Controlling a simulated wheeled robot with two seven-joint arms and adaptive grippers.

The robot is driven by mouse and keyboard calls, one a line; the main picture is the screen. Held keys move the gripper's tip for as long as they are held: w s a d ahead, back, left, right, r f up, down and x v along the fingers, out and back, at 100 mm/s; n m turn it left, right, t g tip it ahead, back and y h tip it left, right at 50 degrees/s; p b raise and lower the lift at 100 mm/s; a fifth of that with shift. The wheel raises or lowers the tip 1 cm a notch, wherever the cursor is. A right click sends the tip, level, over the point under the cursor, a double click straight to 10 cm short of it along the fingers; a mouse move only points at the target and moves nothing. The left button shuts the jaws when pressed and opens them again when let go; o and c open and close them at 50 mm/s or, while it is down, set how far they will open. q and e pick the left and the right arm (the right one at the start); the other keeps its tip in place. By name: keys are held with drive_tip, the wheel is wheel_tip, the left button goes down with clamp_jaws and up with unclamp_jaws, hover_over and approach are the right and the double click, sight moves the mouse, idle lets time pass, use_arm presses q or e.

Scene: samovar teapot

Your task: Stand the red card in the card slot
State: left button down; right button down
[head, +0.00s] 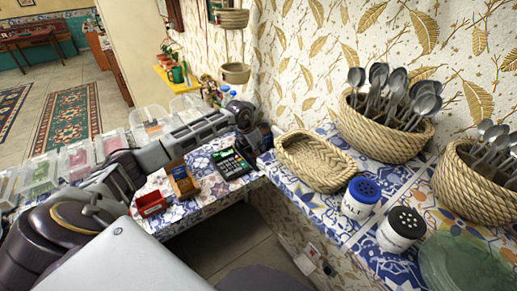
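My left arm reaches in from the left over the tiled counter. Its dark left gripper (258,138) is at the far end, near the patterned wall, just above and right of a black keypad device (231,163). Its fingers are too small and dark to tell whether they are open or shut. A small red open-topped box (151,204) sits near the counter's front edge. A brown wooden holder (183,181) stands between the box and the keypad device. I cannot make out a separate red card or a clear card slot. My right gripper is not in view.
Clear bins (76,160) line the left side. On the right-hand counter stand an empty woven basket (312,160), spoon baskets (385,128), a blue-lidded shaker (361,198), a black-lidded shaker (401,230) and a green glass plate (465,262). A floor gap lies between counters.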

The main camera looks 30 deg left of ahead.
use_arm(q)
drive_tip(key=shift+f, duration=0.2)
idle(0.4)
drive_tip(key=c, duration=1.4)
unclamp_jaws()
drive_tip(key=shift+r, duration=0.15)
drive_tip(key=shift+r+p, duration=1.85)
drive_tip(key=shift+r, duration=1.5)
